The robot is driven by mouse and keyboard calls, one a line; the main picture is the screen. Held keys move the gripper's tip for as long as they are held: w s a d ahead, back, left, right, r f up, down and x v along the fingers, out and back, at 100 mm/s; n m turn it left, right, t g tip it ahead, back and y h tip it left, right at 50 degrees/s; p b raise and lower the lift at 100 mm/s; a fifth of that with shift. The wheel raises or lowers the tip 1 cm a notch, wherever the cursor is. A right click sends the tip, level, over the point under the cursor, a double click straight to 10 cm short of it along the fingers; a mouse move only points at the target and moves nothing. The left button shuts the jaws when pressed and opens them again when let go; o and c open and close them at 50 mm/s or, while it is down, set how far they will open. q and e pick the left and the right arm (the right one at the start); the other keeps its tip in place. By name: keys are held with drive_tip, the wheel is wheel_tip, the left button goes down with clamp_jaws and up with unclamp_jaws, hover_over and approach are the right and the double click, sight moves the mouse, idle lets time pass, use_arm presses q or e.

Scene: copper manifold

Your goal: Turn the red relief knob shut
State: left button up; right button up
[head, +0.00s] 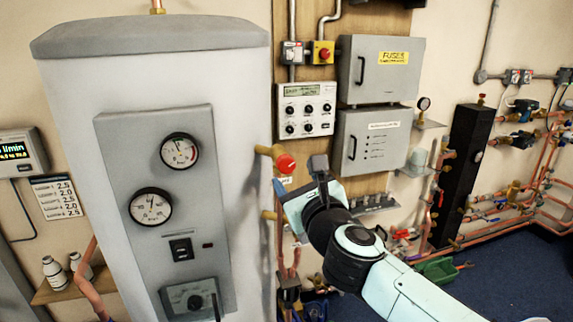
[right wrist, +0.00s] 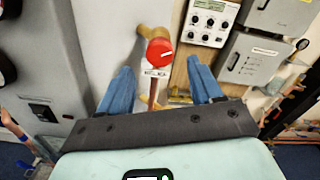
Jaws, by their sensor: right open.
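The red relief knob (head: 286,164) sits on a short brass stub at the right side of the big white tank. It also shows in the right wrist view (right wrist: 160,54), with a white mark on its face that lies nearly level. My right gripper (head: 283,191) is just below and in front of the knob in the head view. In the right wrist view its two blue fingers (right wrist: 159,70) are spread wide and empty, one low on each side of the knob, with no contact visible. My left gripper is not in view.
The tank (head: 75,110) with its gauge panel (head: 115,150) stands close on the left. A white tag (right wrist: 156,72) hangs under the knob. A control box (head: 306,108) and grey fuse cabinets (head: 375,90) are on the wall to the right. Copper pipes run below the knob.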

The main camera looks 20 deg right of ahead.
sight(289, 167)
drive_tip(key=w+p, duration=0.1)
drive_tip(key=w, duration=0.5)
drive_tip(key=shift+w+a, duration=0.1)
drive_tip(key=shift+w, duration=0.2)
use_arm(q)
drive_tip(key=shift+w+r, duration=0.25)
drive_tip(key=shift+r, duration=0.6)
use_arm(e)
drive_tip(key=c, duration=1.1)
drive_tip(key=shift+o, duration=0.2)
use_arm(q)
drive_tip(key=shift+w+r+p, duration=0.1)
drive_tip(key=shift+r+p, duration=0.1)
drive_tip(key=shift+p, duration=0.2)
use_arm(e)
drive_tip(key=shift+n, duration=0.3)
drive_tip(key=n+p, duration=0.2)
drive_tip(key=n, duration=0.3)
drive_tip(key=shift+r, duration=0.15)
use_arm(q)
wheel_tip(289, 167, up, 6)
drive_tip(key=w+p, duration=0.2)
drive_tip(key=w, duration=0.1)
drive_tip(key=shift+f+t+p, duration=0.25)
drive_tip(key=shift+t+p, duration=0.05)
use_arm(e)
drive_tip(key=n, duration=0.6)
drive_tip(key=shift+n, duration=0.3)
